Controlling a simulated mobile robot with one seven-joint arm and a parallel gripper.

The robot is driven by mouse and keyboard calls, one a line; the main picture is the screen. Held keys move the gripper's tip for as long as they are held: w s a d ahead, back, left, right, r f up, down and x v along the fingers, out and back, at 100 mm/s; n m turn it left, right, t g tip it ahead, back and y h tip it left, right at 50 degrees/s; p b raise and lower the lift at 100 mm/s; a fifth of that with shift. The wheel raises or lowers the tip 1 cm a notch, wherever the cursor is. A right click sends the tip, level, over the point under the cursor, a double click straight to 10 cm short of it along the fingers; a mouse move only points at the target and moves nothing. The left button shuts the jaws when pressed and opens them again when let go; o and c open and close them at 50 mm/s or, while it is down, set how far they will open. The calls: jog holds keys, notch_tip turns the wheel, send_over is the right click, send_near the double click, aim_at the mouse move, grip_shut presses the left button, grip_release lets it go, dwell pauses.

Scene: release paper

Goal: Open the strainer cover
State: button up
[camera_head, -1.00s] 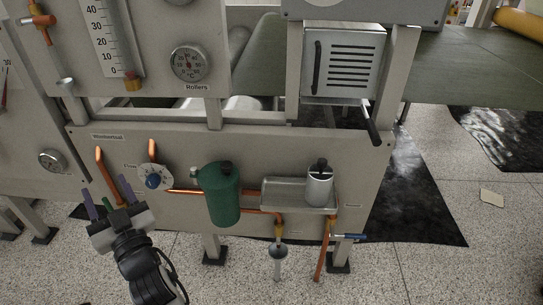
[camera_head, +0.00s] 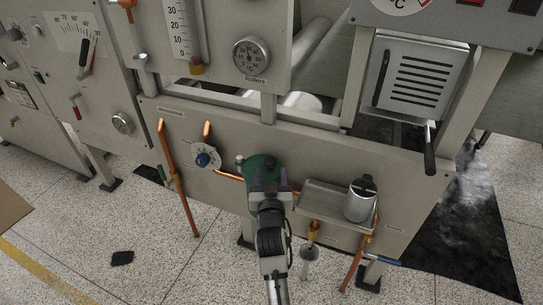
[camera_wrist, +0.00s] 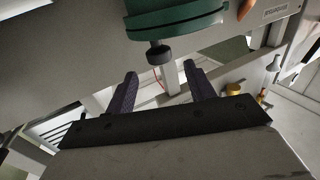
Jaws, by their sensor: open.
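A dark green canister (camera_head: 262,166) is mounted on the front of the lower panel, mostly hidden behind my gripper (camera_head: 269,184) in the head view. In the wrist view the green cover (camera_wrist: 175,18) fills the top, with a black round knob (camera_wrist: 159,55) on it. My gripper (camera_wrist: 161,80) is open and empty. Its two dark fingers are apart and point toward the canister. The knob lies beyond the fingertips, between them sideways, with a visible gap. No label on the canister is readable.
A metal tray (camera_head: 310,211) holding a silver canister (camera_head: 360,203) with a black top is right of the green one. Copper pipes (camera_head: 167,157) and a blue-knobbed dial (camera_head: 204,159) are left. A blue-handled valve (camera_head: 382,260) is low right.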

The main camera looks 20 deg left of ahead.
aim_at(270, 165)
jog(key=p+x, duration=0.1)
jog(key=x, duration=0.5)
jog(key=shift+w+a+p, duration=0.1)
jog(key=shift+w+p, duration=0.25)
jog(key=shift+p, duration=0.05)
jog(key=shift+c, duration=0.4)
grip_shut()
